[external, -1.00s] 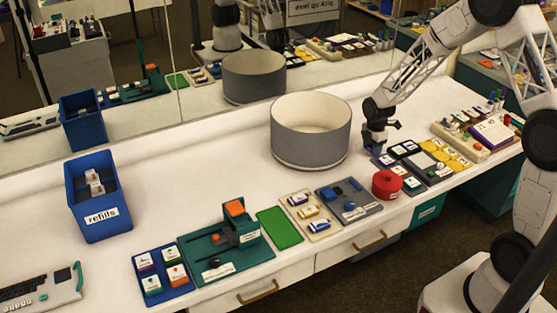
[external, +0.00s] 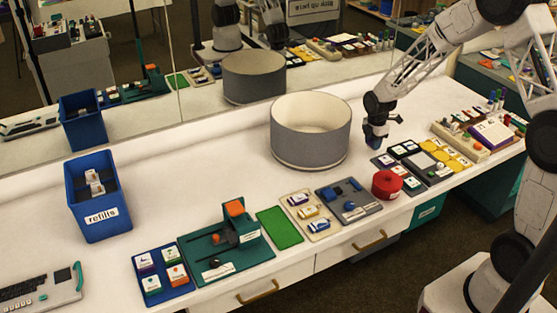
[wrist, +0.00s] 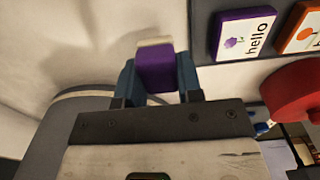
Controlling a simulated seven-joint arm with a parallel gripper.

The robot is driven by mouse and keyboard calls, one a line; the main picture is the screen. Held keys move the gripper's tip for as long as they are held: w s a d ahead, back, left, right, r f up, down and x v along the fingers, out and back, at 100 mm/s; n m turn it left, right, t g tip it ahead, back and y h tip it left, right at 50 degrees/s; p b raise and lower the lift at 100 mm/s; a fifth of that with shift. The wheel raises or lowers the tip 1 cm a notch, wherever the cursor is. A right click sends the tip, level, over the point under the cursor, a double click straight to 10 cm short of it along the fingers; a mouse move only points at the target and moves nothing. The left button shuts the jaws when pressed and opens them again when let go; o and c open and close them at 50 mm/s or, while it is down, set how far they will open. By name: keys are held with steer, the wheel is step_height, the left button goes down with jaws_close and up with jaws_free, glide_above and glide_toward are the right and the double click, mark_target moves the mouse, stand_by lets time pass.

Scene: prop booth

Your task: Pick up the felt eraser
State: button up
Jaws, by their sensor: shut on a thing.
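The felt eraser (wrist: 155,72) is a small purple block with a cream strip along its far end in the wrist view. My gripper (wrist: 158,85) is shut on it, with a blue finger pressed to each side. A soft shadow lies on the white table beside it. In the external view my gripper (external: 376,138) is just right of the grey round bin, pointing down. The eraser is too small there to make out clearly, and its height above the table is hard to judge.
The grey round bin (external: 311,145) stands close on the left. A red lidded pot (external: 386,184) and a dark tray of picture cards (external: 411,147) are in front and right. A blue refills box (external: 97,215) stands far left. Open white table lies between box and bin.

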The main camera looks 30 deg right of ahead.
steer(key=s, duration=0.5)
steer(key=s+r, duration=0.1)
steer(key=s, duration=0.4)
steer(key=s+r, duration=0.1)
steer(key=s, duration=0.5)
steer(key=shift+a+r, duration=0.2)
stand_by(0.4)
